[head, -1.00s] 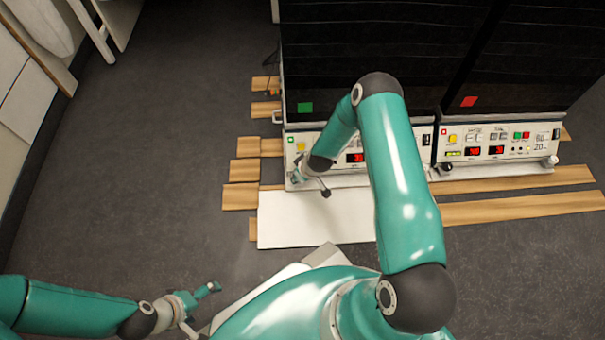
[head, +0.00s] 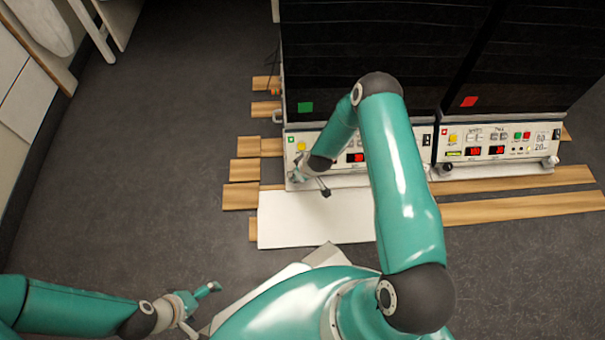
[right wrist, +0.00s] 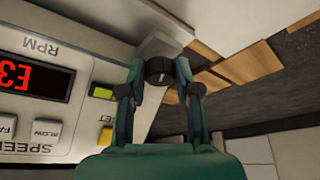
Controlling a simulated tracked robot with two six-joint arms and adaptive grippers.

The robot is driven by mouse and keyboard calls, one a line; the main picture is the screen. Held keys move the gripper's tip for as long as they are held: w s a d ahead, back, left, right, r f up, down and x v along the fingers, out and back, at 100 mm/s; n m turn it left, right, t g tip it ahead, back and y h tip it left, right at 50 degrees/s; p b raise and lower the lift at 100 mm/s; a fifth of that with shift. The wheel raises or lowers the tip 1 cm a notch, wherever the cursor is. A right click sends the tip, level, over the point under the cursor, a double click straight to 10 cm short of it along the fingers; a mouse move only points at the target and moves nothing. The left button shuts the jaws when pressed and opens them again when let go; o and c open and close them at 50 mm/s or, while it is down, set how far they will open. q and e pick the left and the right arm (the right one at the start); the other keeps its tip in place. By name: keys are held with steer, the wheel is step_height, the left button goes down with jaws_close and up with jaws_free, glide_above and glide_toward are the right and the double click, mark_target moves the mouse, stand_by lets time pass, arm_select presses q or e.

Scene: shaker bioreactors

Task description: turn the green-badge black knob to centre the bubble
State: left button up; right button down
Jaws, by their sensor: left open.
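The green-badge shaker is the left unit, with a green badge (head: 291,140) on its pale front panel. Its black knob (right wrist: 159,70), with a pale mark on its face, shows in the right wrist view. My right gripper (right wrist: 160,72) has one finger on each side of the knob and looks closed on it. In the head view the right gripper (head: 299,176) is at the panel's lower left corner and hides the knob. A yellow-green level window (right wrist: 103,92) sits beside the knob; its bubble is too small to make out. My left gripper (head: 205,311) is open and empty, low at the left.
A second shaker with a red badge (head: 444,132) stands to the right, with its own black knob (head: 447,167). Wooden boards (head: 240,196) and a white sheet (head: 300,222) lie on the floor in front. The dark floor (head: 150,150) at left is clear.

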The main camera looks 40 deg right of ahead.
steer(key=c, duration=0.8)
jaws_free()
steer(key=shift+w+r, duration=0.2)
steer(key=shift+w, duration=0.05)
steer(key=shift+c, duration=0.2)
steer(key=shift+s+f, duration=0.1)
steer(key=v, duration=1.2)
